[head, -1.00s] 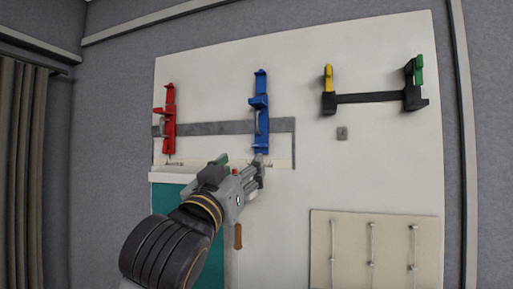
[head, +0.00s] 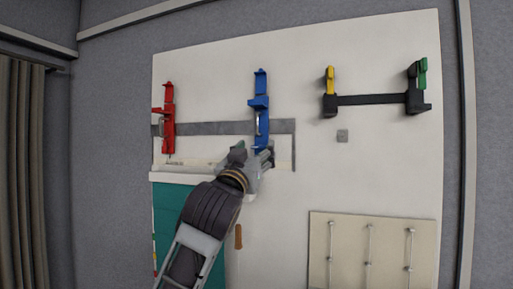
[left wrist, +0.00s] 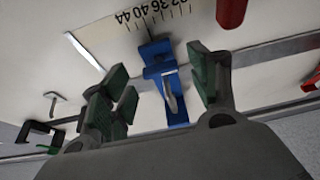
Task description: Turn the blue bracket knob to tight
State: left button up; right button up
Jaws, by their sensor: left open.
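The blue bracket (head: 261,103) is mounted upright on the white wall board in the head view, over a grey horizontal strip. My left gripper (head: 268,154) is at its lower end, partly covering it. In the left wrist view the blue bracket (left wrist: 158,72) lies between the open green-padded fingers of my left gripper (left wrist: 160,85), with a grey curved piece (left wrist: 170,95) on it. The fingers look apart from the bracket. I cannot make out a separate knob. My right gripper is not in view.
A red bracket (head: 168,118) hangs to the left on the grey strip (head: 215,128). A black bar (head: 370,99) with yellow and green ends is at the upper right. A panel with rods (head: 368,250) is at the lower right. A marked ruler edge (left wrist: 150,14) shows in the wrist view.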

pick_arm(q)
jog(key=shift+w+d+r, duration=0.15)
jog(key=shift+w+r, duration=0.1)
jog(key=shift+w, duration=0.25)
jog(key=c, duration=1)
jog(key=shift+m, duration=0.3)
jog(key=shift+m+g+h, duration=0.35)
jog(key=shift+m+h, duration=0.35)
jog(key=shift+m, duration=0.7)
jog(key=shift+m+g+h, duration=0.35)
jog(key=shift+m+h, duration=0.35)
jog(key=shift+m, duration=0.7)
